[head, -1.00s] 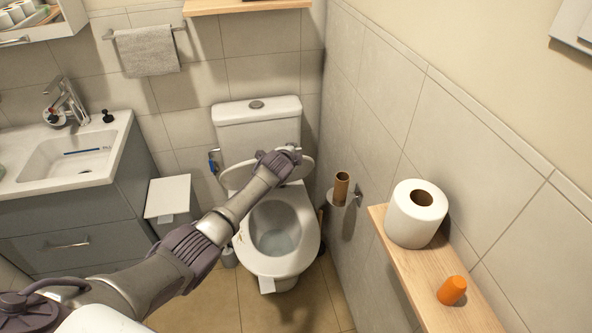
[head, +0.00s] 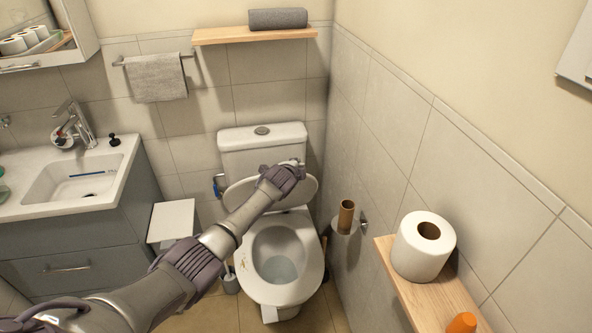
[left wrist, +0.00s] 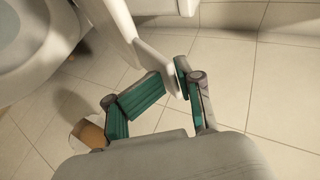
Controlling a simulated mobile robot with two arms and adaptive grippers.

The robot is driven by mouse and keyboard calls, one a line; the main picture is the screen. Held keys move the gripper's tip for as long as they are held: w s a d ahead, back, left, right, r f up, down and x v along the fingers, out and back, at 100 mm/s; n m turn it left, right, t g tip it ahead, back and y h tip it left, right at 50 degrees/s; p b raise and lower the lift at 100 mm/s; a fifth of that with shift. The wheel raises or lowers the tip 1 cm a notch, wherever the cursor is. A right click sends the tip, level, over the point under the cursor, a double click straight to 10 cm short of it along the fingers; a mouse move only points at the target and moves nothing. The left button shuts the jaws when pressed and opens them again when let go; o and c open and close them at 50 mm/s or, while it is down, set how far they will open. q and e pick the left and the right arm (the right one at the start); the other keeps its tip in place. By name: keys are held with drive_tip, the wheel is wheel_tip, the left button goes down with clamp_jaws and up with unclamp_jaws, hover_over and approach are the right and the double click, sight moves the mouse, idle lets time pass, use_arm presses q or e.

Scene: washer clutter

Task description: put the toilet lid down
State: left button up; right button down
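The toilet lid (head: 244,190) is raised at the back of the white toilet bowl (head: 308,279), in front of the tank (head: 262,140). The open seat ring and bowl show below it. My left arm reaches across from the lower left, and my left gripper (head: 298,166) is at the lid's upper right edge. In the left wrist view, the lid's white edge (left wrist: 128,32) runs between the teal finger pads of the gripper (left wrist: 170,84), which appear closed against it. My right gripper is in neither view.
A wall-mounted toilet roll holder with a cardboard tube (head: 346,216) is just right of the toilet. A wooden shelf (head: 398,292) with a paper roll (head: 424,246) and an orange object (head: 461,323) is nearer. A white-topped bin (head: 171,220) and the sink cabinet (head: 70,262) stand left.

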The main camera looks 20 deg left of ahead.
use_arm(q)
drive_tip(key=v, duration=1.2)
idle(0.4)
drive_tip(key=s+f+n+g, duration=0.2)
drive_tip(key=s+f, duration=0.4)
drive_tip(key=f, duration=0.5)
drive_tip(key=s+f+n+g, duration=0.1)
drive_tip(key=s+f+n, duration=0.1)
drive_tip(key=s+f, duration=0.75)
drive_tip(key=s+f+n+g, duration=0.1)
drive_tip(key=s+f+g, duration=0.15)
drive_tip(key=f, duration=1.05)
drive_tip(key=s+d+f+n+g, duration=0.1)
drive_tip(key=s+f, duration=0.5)
drive_tip(key=s, duration=0.8)
drive_tip(key=s+d+f+n+g+h, duration=0.1)
drive_tip(key=s+f, duration=0.5)
drive_tip(key=s, duration=0.7)
drive_tip(key=s+d+f+n+g, duration=0.3)
drive_tip(key=s+f, duration=0.3)
drive_tip(key=s, duration=0.8)
drive_tip(key=shift+s+f+n+h, duration=0.3)
drive_tip(key=shift+s+f+n, duration=0.1)
drive_tip(key=shift+n, duration=0.3)
drive_tip(key=shift+g, duration=0.25)
